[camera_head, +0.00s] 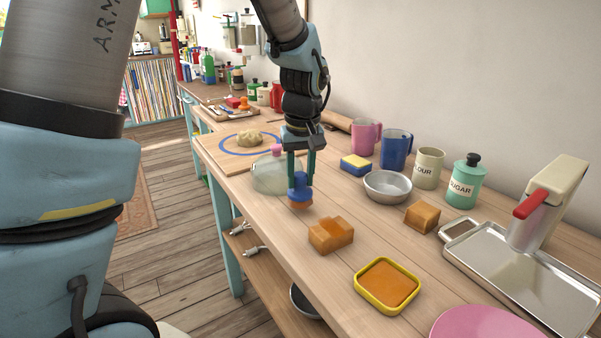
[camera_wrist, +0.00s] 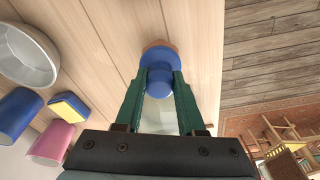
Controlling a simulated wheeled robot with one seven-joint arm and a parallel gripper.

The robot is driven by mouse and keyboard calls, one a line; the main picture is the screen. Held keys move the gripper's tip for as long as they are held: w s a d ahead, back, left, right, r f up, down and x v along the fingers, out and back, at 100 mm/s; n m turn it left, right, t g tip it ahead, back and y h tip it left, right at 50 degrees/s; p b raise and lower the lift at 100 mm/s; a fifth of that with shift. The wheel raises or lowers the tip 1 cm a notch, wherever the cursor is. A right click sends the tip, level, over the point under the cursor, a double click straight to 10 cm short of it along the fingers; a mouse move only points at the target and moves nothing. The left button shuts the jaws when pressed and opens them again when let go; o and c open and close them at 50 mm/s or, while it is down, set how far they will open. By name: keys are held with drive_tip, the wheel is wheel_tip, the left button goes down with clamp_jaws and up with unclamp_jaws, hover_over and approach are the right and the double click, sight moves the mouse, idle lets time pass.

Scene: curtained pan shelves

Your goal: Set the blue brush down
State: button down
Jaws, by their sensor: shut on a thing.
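My gripper (camera_head: 301,172) points down over the wooden counter and is shut on the blue brush (camera_head: 300,188). The brush has a blue knob and body with a brown lower rim. In the wrist view the green fingers of my gripper (camera_wrist: 160,88) close on both sides of the blue knob of the brush (camera_wrist: 160,70). The brush looks upright, close to the counter top. I cannot tell whether its underside touches the wood.
A clear jar with a pink top (camera_head: 270,174) stands just behind the brush. An orange-brown block (camera_head: 331,235), a yellow-rimmed dish (camera_head: 386,285), a metal bowl (camera_head: 387,187) and a sponge (camera_head: 356,167) are nearby. The counter's left edge is close. Bare wood lies in front of the brush.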

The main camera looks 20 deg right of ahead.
drive_tip(key=shift+f, duration=0.45)
drive_tip(key=shift+f+b, duration=0.5)
drive_tip(key=shift+f, duration=0.1)
drive_tip(key=shift+f, duration=0.25)
idle(0.4)
drive_tip(key=shift+c, duration=2.2)
unclamp_jaws()
drive_tip(key=shift+r, duration=0.1)
wheel_tip(320, 180, up, 10)
drive_tip(key=s+b, duration=0.1)
drive_tip(key=b, duration=0.1)
drive_tip(key=shift+s+a+r, duration=0.15)
drive_tip(key=shift+s+r, duration=0.1)
drive_tip(key=shift+s, duration=0.05)
clamp_jaws()
